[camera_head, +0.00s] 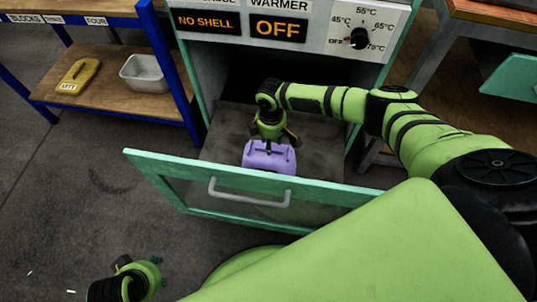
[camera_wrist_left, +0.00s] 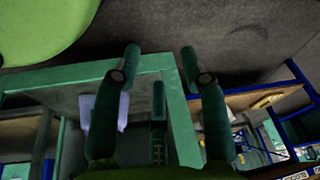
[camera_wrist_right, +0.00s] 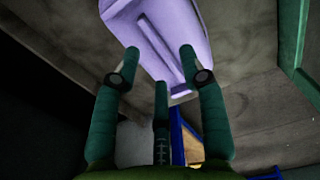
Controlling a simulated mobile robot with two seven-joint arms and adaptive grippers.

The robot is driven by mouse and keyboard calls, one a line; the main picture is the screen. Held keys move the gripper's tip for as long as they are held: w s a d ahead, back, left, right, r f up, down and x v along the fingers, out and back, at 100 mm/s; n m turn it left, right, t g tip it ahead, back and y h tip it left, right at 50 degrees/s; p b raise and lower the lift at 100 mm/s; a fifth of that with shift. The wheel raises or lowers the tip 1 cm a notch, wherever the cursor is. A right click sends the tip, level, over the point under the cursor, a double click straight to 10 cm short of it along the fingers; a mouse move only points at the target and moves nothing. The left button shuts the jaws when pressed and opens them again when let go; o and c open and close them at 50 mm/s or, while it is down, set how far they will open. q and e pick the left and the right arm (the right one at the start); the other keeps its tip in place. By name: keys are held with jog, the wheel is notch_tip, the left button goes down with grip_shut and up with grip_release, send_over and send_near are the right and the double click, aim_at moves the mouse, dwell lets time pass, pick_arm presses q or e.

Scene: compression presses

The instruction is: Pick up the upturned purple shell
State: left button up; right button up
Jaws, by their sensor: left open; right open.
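The purple shell (camera_head: 269,157) lies on the grey floor of the warmer's compartment, just behind the open teal front. My right gripper (camera_head: 270,139) reaches down at the shell's far side, partly hidden by it. In the right wrist view its fingers (camera_wrist_right: 159,55) are spread, and the shell (camera_wrist_right: 165,35) fills the top centre, near the fingertips. No grip on it shows. My left gripper (camera_head: 158,272) is low at the bottom left, outside the warmer. In the left wrist view its fingers (camera_wrist_left: 160,52) are open and empty. A purple surface (camera_wrist_left: 98,115) shows partly behind one finger.
The teal front panel (camera_head: 160,177) with its handle (camera_head: 248,199) stands between my body and the shell. The warmer's control panel (camera_head: 305,28) reads NO SHELL and OFF. A blue-framed shelf at left holds a yellow block (camera_head: 78,75) and a grey bin (camera_head: 145,74).

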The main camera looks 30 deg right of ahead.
jog(key=shift+f, duration=1.05)
pick_arm(q)
jog(key=shift+v, duration=1.15)
pick_arm(e)
jog(key=shift+c, duration=0.4)
grip_shut()
pick_arm(q)
jog(key=shift+w+r, duration=0.1)
pick_arm(e)
jog(key=shift+r, duration=0.2)
